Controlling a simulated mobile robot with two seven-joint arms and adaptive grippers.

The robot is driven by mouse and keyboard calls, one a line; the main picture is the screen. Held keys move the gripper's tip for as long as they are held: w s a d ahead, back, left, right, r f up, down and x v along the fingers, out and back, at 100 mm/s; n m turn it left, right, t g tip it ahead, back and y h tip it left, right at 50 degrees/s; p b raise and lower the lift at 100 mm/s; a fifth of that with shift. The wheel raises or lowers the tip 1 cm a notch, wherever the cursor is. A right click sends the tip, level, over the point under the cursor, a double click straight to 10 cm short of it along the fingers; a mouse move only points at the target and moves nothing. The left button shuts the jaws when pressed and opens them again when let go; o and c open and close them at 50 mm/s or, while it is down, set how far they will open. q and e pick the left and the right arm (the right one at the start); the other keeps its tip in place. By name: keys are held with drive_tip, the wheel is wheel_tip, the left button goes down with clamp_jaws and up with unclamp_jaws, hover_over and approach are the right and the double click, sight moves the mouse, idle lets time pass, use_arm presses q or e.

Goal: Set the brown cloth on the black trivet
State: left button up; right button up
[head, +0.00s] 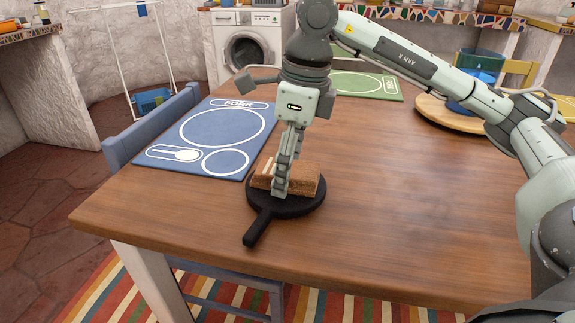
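The brown cloth (306,181) looks like a thick folded block and lies over the black trivet (290,209). The trivet is round, with a handle pointing toward the table's front edge. My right gripper (279,191) points down at the cloth, and its fingers cover the cloth's left-middle part. The fingers are seen nearly edge-on, so I cannot tell whether they grip the cloth or only stand beside it. The cloth appears to rest on the trivet, but its underside is partly hidden. My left gripper is out of view.
A blue placemat (204,146) lies left of the trivet, and a green placemat (366,85) lies farther back. A round wooden board (437,116) with a blue item is at the back right. The wooden table (400,215) is clear right of the trivet.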

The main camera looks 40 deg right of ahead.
sight(298, 170)
drive_tip(key=shift+r, duration=0.25)
drive_tip(key=r, duration=0.2)
drive_tip(key=r+p, duration=0.1)
drive_tip(key=r, duration=0.3)
drive_tip(key=shift+s+d, duration=0.25)
drive_tip(key=shift+s, duration=0.05)
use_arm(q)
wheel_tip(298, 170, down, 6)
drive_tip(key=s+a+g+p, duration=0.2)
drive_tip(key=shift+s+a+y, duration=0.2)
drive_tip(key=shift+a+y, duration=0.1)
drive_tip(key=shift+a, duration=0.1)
use_arm(e)
drive_tip(key=shift+s+d+r, duration=0.1)
drive_tip(key=shift+s+r, duration=0.05)
drive_tip(key=shift+r, duration=0.8)
drive_tip(key=shift+s+d+r, duration=0.1)
drive_tip(key=shift+r, duration=0.85)
drive_tip(key=shift+s+d+r, duration=0.1)
drive_tip(key=shift+s+r, duration=0.05)
drive_tip(key=shift+r, duration=0.8)
